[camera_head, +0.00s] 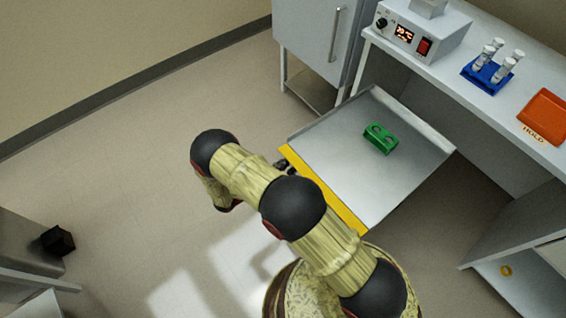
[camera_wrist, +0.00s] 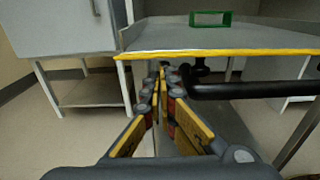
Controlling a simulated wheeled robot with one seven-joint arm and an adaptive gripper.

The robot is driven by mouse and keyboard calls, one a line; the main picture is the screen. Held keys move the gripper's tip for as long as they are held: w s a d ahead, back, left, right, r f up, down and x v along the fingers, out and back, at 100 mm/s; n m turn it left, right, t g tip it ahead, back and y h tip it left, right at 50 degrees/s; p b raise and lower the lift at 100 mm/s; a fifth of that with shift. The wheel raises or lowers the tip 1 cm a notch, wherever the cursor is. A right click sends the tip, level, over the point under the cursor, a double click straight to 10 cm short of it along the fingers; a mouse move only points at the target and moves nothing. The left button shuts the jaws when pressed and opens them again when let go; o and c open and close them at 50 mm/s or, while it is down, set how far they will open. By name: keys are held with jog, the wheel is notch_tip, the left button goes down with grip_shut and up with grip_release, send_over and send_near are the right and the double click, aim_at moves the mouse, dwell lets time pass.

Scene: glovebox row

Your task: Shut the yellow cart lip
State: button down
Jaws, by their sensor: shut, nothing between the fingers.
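The yellow cart lip (camera_head: 325,191) runs along the near-left edge of a grey metal cart tray (camera_head: 350,174). It also shows in the wrist view as a thin yellow strip (camera_wrist: 225,53) along the tray's front edge. I cannot tell its exact tilt. My gripper (camera_wrist: 164,72) is shut and empty, its fingertips just below the yellow strip's left part. Whether they touch it is unclear. In the head view my gripper (camera_head: 284,165) is at the strip's upper-left end, mostly hidden by my arm. My arm also covers some of the strip.
A green holder (camera_head: 380,138) sits on the tray, also in the wrist view (camera_wrist: 211,19). A black bar (camera_wrist: 250,90) runs below the tray. A grey cabinet (camera_head: 318,40) stands behind; a bench (camera_head: 450,95) with instruments is at right.

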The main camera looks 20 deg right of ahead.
aim_at(286, 157)
jog(key=shift+r+g+y+p, duration=0.3)
jog(key=shift+y+p, duration=0.5)
jog(key=shift+p, duration=0.05)
jog(key=shift+a+r+p, duration=0.15)
jog(key=shift+r+p, duration=0.3)
jog(key=shift+p, duration=0.8)
notch_tip(286, 157, up, 3)
jog(key=g+y+p, duration=0.2)
jog(key=y+p, duration=0.2)
jog(key=p, duration=0.3)
jog(key=shift+y, duration=0.3)
jog(key=r+g+y+p, duration=0.1)
jog(key=y+p, duration=0.1)
jog(key=d+r+y+p, duration=0.1)
jog(key=p, duration=0.1)
jog(key=shift+w+d+g+y+p, duration=0.1)
jog(key=shift+w+g+y+p, duration=0.05)
jog(key=shift+g+y+p, duration=0.2)
jog(key=shift+w+d+r+g+y+p, duration=0.1)
jog(key=shift+d+r+g+y+p, duration=0.15)
jog(key=shift+y+p, duration=0.4)
jog(key=shift+w+d+r+g+y+p, duration=0.1)
jog(key=shift+d+r+g+y+p, duration=0.15)
jog(key=shift+y+p, duration=0.35)
jog(key=shift+f, duration=0.1)
jog(key=shift+w+d+r+p, duration=0.15)
jog(key=shift+d+r+p, duration=0.1)
jog(key=shift+p, duration=0.2)
